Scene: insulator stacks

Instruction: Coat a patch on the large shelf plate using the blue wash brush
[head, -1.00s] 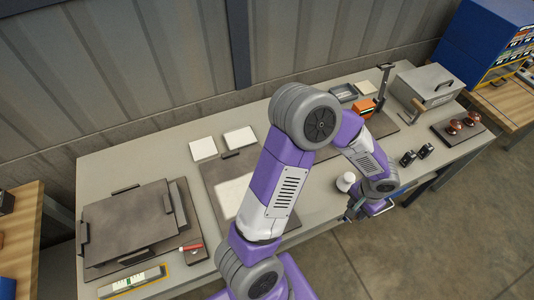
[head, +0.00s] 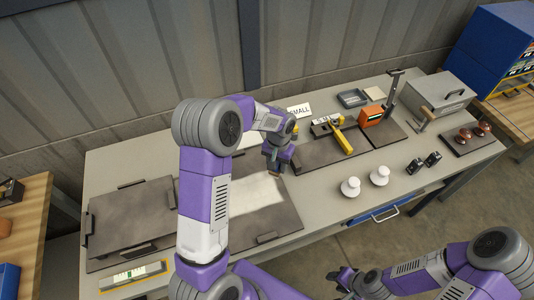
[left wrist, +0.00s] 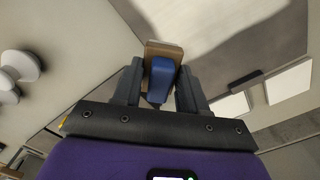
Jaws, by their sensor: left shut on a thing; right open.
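My left gripper (head: 276,160) is shut on the blue wash brush. In the left wrist view the brush's blue body (left wrist: 161,75) sits between the fingers (left wrist: 159,88), with a tan end (left wrist: 164,50) beyond it. The brush is over the right part of a large dark plate (head: 282,222) in the middle of the bench; I cannot tell whether it touches. A pale patch (head: 255,194) lies on this plate and also shows in the left wrist view (left wrist: 200,25). My left arm hides the plate's left side. My right gripper (head: 345,275) is open and empty in front of the bench.
Dark plates (head: 130,222) with raised edge pieces lie at left. A smaller dark plate (head: 312,157) with a yellow tool (head: 342,139) lies at right, behind two white insulators (head: 350,187). A SMALL card (head: 298,110) stands behind. The front middle is clear.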

